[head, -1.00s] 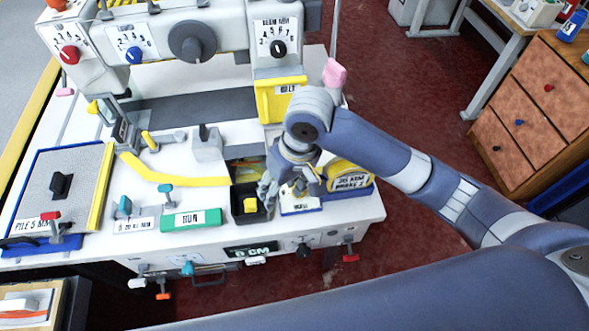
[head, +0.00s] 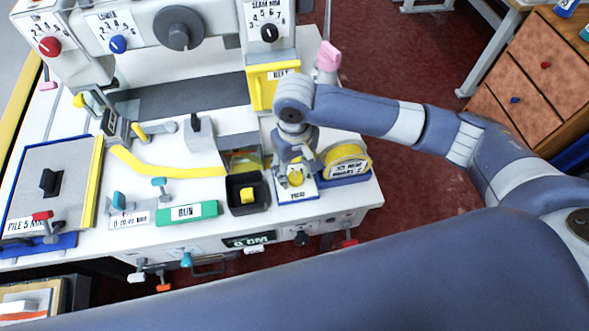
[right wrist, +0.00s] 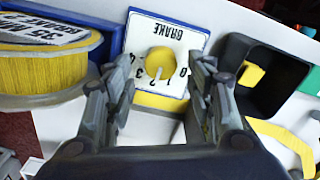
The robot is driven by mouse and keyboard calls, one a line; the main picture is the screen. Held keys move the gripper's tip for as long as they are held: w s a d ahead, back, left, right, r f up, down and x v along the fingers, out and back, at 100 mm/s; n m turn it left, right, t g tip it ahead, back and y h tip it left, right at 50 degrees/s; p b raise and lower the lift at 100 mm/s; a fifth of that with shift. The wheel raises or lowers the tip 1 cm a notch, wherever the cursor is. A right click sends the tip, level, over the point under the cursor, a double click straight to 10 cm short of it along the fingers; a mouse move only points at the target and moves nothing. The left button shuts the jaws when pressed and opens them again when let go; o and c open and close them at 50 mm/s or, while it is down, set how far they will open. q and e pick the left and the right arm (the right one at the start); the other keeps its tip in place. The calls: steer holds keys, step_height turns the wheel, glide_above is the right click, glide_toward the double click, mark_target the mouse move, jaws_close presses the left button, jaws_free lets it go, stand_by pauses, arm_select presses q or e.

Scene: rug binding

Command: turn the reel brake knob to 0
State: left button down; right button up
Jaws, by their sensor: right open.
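The yellow brake knob (right wrist: 160,62) sits on a white plate marked BRAKE (right wrist: 180,32), with a scale from 0 to 4. A dark mark on the knob points near 1 or 2; I cannot tell exactly. In the head view the knob (head: 296,178) shows partly behind my fingers. My right gripper (right wrist: 162,72) is open, with one finger on each side of the knob and visible gaps between. It also shows in the head view (head: 296,166), above the plate on the machine's front right. My left gripper is not in view.
A yellow binding reel (head: 345,160) stands right beside the brake plate. A black bin (head: 234,202) with a yellow block is on the other side. A green RUN plate (head: 188,213) lies farther left. Red floor (head: 430,60) shows beyond the machine.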

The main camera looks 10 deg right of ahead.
steer(key=shift+f, duration=0.9)
steer(key=shift+c, duration=0.5)
steer(key=c, duration=1)
steer(key=shift+o, duration=0.2)
